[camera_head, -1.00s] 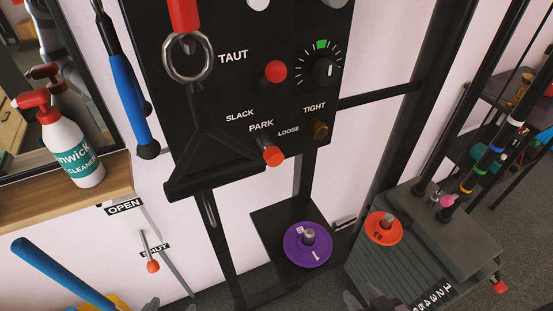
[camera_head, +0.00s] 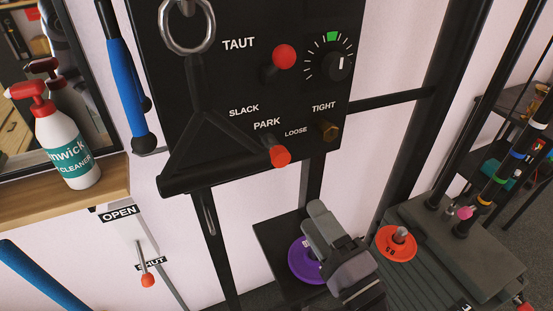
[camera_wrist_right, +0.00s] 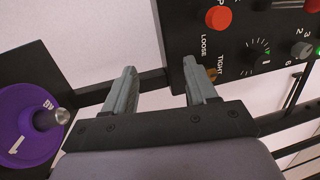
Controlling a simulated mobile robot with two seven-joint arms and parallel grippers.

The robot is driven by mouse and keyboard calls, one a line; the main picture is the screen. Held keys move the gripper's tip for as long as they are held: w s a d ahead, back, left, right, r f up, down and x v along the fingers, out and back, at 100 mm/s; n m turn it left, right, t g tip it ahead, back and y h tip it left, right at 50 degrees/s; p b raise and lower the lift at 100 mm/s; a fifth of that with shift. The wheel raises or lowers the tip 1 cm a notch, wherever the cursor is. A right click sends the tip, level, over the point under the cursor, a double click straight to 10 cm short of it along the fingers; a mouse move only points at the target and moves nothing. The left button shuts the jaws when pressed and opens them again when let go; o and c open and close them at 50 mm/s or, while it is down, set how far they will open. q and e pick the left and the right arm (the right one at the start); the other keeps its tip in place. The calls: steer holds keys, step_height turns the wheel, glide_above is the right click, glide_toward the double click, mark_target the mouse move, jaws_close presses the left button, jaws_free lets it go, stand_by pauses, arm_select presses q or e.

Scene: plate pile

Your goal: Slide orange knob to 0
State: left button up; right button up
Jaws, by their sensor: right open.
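An orange-red knob (camera_head: 280,156) sits on a short stem below PARK on the black panel (camera_head: 225,95). A similar red knob (camera_head: 284,56) is right of TAUT. A small orange knob (camera_head: 147,280) ends a lever at the OPEN and SHUT labels. No 0 mark is readable beside these knobs. My right gripper (camera_head: 318,208) is below the panel, in front of the purple disc, apart from the knobs. In the wrist view the right gripper (camera_wrist_right: 160,68) is open and empty, its fingers toward the panel's lower edge. An orange-red knob (camera_wrist_right: 218,18) shows above the right finger. My left gripper is not in view.
A purple disc (camera_head: 303,262) and an orange disc (camera_head: 396,244) sit at lower right. A brass knob (camera_head: 328,130) and a dial (camera_head: 339,67) are on the panel. A black bar (camera_head: 385,99) runs right. A spray bottle (camera_head: 65,148) stands left on a wooden ledge (camera_head: 75,194).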

mark_target(282, 160)
steer(key=a+r+m+t+b, duration=0.1)
steer(key=r+m, duration=0.1)
steer(key=m, duration=0.2)
steer(key=r+m+b, duration=0.1)
steer(key=r+m, duration=0.2)
steer(key=m, duration=0.2)
steer(key=a+r+m+t+b, duration=0.1)
steer(key=r+m, duration=0.1)
steer(key=m, duration=0.3)
steer(key=shift+w+a+r+t+b, duration=0.3)
steer(key=shift+w+a+b, duration=0.05)
steer(key=shift+w+b, duration=0.05)
steer(key=shift+a+r+m+y, duration=0.2)
steer(key=shift+a+m, duration=0.05)
steer(key=shift+m, duration=0.35)
steer(key=shift+a+r+m+y, duration=0.15)
steer(key=shift+a+m+y, duration=0.1)
steer(key=shift+m, duration=0.35)
steer(key=p+x, duration=0.1)
steer(key=x, duration=0.4)
steer(key=shift+w+a+r, duration=0.15)
steer(key=shift+w, duration=0.15)
steer(key=shift+w+a+r, duration=0.15)
steer(key=shift+w+a, duration=0.1)
steer(key=shift+w, duration=0.25)
